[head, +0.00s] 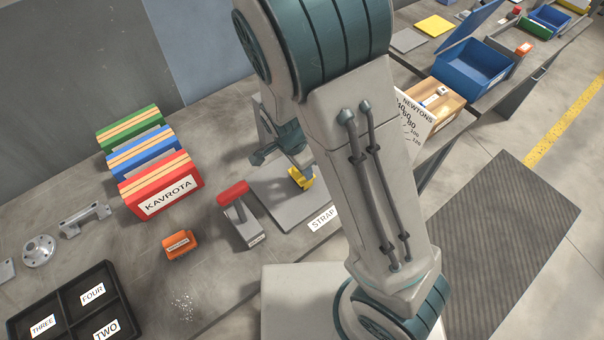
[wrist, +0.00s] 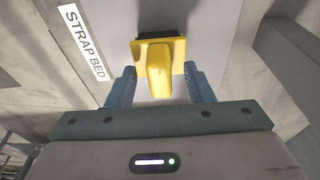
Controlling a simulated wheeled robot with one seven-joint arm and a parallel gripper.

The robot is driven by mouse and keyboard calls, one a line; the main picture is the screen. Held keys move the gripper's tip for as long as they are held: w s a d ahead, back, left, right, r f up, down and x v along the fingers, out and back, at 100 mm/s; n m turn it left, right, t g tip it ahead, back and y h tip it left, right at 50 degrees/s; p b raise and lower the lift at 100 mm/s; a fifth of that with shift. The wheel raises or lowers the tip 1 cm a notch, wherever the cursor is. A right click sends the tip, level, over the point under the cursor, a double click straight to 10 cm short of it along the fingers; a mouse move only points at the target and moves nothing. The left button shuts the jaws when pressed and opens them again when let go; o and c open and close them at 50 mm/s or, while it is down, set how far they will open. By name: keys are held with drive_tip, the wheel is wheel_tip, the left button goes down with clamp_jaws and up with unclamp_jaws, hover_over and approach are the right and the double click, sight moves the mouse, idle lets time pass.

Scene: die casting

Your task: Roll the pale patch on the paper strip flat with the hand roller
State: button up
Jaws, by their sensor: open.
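A yellow piece with a raised, grip-like block (wrist: 160,72) and a dark edge lies on the grey strap bed plate (wrist: 205,25), labelled STRAP BED. It also shows in the head view (head: 301,178). I cannot tell whether it is the hand roller. My gripper (wrist: 162,88) is open, its two blue fingers on either side of the yellow block, with gaps visible. No paper strip or pale patch can be made out in either view. My arm hides part of the bed in the head view.
A red-handled grey tool (head: 238,214) stands left of the bed, with an orange block (head: 180,245) beyond it. Red, blue and green boxes (head: 160,190) stand further left. A NEWTONS dial (head: 418,122) and a wooden box (head: 437,98) are to the right.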

clamp_jaws()
drive_tip(key=shift+r+p, duration=2.65)
drive_tip(key=shift+r, duration=0.45)
drive_tip(key=shift+f, duration=0.1)
